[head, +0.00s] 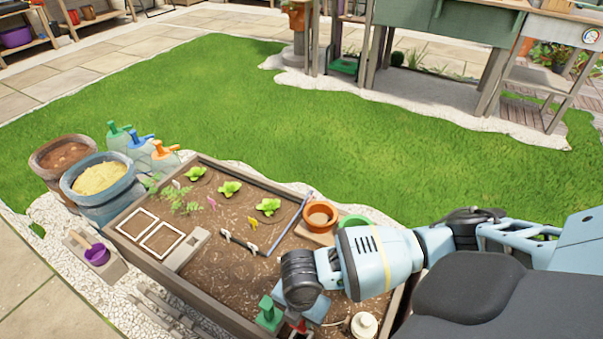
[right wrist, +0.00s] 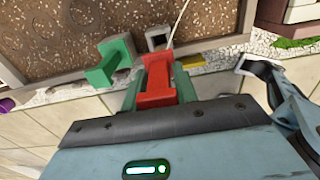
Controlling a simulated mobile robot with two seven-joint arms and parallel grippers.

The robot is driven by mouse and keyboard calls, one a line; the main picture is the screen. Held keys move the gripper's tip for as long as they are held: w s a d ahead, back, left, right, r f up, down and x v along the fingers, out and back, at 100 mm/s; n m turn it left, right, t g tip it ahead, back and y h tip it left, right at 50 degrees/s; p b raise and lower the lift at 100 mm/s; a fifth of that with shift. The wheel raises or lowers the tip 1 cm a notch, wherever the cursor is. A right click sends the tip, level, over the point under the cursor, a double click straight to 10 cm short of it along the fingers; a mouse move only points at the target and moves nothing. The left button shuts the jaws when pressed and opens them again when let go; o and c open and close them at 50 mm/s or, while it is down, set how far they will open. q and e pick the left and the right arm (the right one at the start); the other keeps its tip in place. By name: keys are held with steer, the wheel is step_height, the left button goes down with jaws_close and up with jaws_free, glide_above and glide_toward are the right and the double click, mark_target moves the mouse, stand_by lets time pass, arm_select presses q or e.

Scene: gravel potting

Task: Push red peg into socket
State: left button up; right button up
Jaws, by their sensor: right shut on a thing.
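The red peg (right wrist: 157,82) is a blocky T-shaped piece, and my right gripper (right wrist: 158,88) is shut on it. In the head view the red peg (head: 301,327) shows only in part below my right gripper (head: 302,310), at the planter's near edge. A grey square block with a dark opening (right wrist: 158,37), which looks like a socket, lies just beyond the peg in the right wrist view. The peg appears outside this opening; whether they touch I cannot tell. My left gripper is in neither view.
A green peg-like block (right wrist: 108,63) stands left of the red peg; it also shows in the head view (head: 268,314). A yellow piece (right wrist: 193,62) is to the right. The wooden planter rim (head: 195,307) runs close by. A white round-topped item (head: 364,325) stands right of the gripper.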

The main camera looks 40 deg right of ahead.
steer(key=shift+w+r+m, duration=0.25)
steer(key=shift+r+m, duration=0.05)
steer(key=shift+r, duration=0.1)
step_height(320, 180, up, 28)
steer(key=m, duration=2.1)
steer(key=shift+w+a, duration=0.15)
steer(key=shift+w, duration=0.15)
steer(key=shift+s, duration=0.1)
